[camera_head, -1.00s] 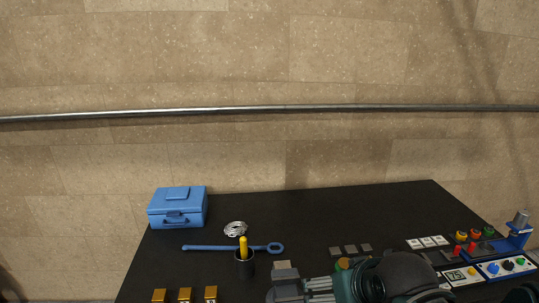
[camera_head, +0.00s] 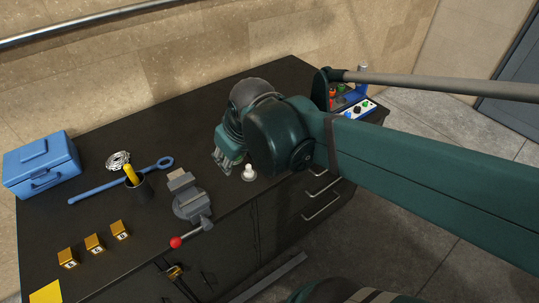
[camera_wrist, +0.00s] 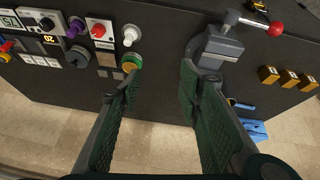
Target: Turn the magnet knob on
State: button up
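My gripper (camera_wrist: 160,78) is open and empty, with its two green-padded fingers apart over the dark bench. In the head view my gripper (camera_head: 224,160) hangs above the bench, between the vise and the control panel. No label naming the magnet knob is readable. In the wrist view a white knob (camera_wrist: 131,35), a red knob (camera_wrist: 98,31), a purple knob (camera_wrist: 76,27) and a dark grey knob (camera_wrist: 78,58) stand left of the gripper. A green-ringed button (camera_wrist: 131,62) is close to the left fingertip. The white knob also shows in the head view (camera_head: 248,173).
A grey vise (camera_head: 189,203) with a red-ended handle stands left of the gripper. A blue toolbox (camera_head: 40,165), a blue wrench (camera_head: 95,192), a dark cup (camera_head: 140,190) and brass blocks (camera_head: 94,243) lie further left. A control panel (camera_head: 362,108) is partly behind my arm.

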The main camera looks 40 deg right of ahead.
jog(key=w+d+f+n+g+p, duration=0.1)
jog(key=w+d+f+g+p, duration=0.1)
jog(key=d, duration=0.4)
jog(key=w+d+f+n+g+p, duration=0.1)
jog(key=w+d+f+n, duration=0.1)
jog(key=w+d+f, duration=0.2)
jog(key=w+d+f+n+g+p, duration=0.2)
jog(key=d+f, duration=0.3)
jog(key=d, duration=0.4)
jog(key=shift+w+d+f+g+y+p, duration=0.1)
jog(key=shift+w+f+g+y+p, duration=0.25)
jog(key=shift+w, duration=0.2)
jog(key=shift+d+f, duration=0.35)
jog(key=shift+f, duration=0.15)
jog(key=shift+s+a+f, duration=0.1)
jog(key=shift+f, duration=1.8)
jog(key=shift+s+a+f, duration=0.1)
jog(key=shift+f, duration=1.75)
jog(key=c, duration=0.9)
